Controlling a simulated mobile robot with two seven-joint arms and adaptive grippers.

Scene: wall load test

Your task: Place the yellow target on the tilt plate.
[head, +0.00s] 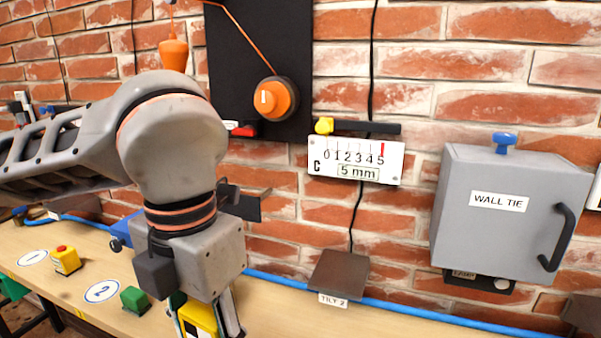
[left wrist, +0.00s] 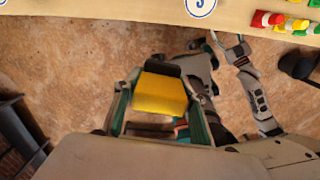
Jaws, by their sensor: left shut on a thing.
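My left gripper (head: 212,325) is shut on the yellow target (head: 199,318), low at the bottom edge of the head view. In the left wrist view the yellow target (left wrist: 160,94) sits between the two fingers of my left gripper (left wrist: 160,105), with floor behind it. A dark brown tilt plate (head: 340,273) labelled TILT 2 stands at the back of the bench, right of the gripper and apart from it. Grey arm links, apparently my right arm, show in the left wrist view; its gripper state is unclear.
The wooden bench (head: 285,308) has bare room in front of the plate. A green block (head: 134,300) and a yellow block with a red top (head: 66,260) stand left. A blue hose (head: 420,313) runs along the back. The grey WALL TIE box (head: 505,225) juts out at right.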

